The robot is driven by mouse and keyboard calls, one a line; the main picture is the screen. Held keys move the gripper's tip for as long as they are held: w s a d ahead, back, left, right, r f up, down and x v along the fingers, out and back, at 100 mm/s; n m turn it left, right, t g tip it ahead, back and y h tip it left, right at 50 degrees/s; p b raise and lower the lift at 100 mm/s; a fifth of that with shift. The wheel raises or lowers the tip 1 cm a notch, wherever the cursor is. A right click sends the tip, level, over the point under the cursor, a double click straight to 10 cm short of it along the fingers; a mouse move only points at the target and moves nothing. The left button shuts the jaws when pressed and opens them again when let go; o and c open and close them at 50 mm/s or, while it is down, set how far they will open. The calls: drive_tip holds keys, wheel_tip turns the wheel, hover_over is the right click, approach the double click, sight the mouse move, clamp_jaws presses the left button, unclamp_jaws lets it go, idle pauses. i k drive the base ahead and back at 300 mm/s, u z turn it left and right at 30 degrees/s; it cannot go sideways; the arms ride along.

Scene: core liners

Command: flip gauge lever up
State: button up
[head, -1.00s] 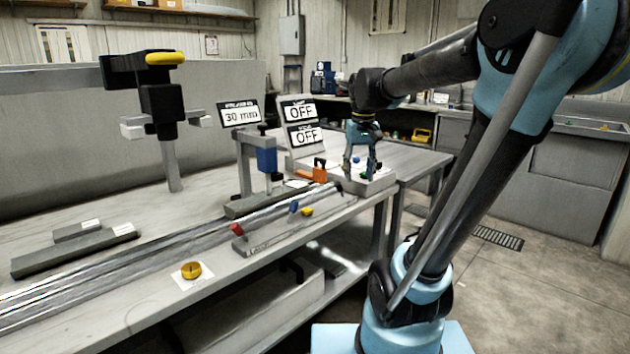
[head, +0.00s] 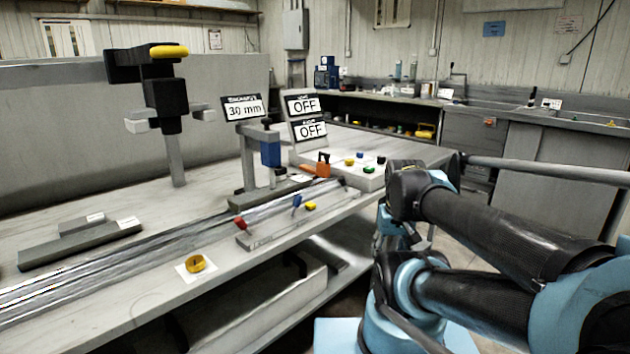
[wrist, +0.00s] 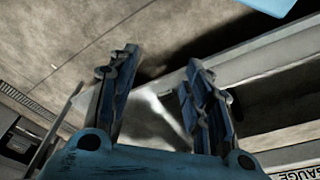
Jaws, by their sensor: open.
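A low strip (head: 270,233) along the bench's front edge carries small levers: a red-tipped one (head: 240,223) at its left end, a blue one (head: 297,200) and a yellow one (head: 310,206) further along. Which is the gauge lever cannot be read in the head view. In the wrist view the word GAUGE shows on a label (wrist: 300,172) at the lower right corner; no lever is seen beside it. My gripper (wrist: 160,68) is open and empty, pointing down past the bench edge over the floor. In the head view it is mostly hidden by my arm, right of the strip.
Behind the strip, metal rails (head: 130,255) run along the bench.

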sight(298, 199)
drive_tip(key=u, duration=0.75)
drive_tip(key=k, duration=1.05)
drive_tip(key=z, duration=0.9)
drive_tip(key=i, duration=0.5)
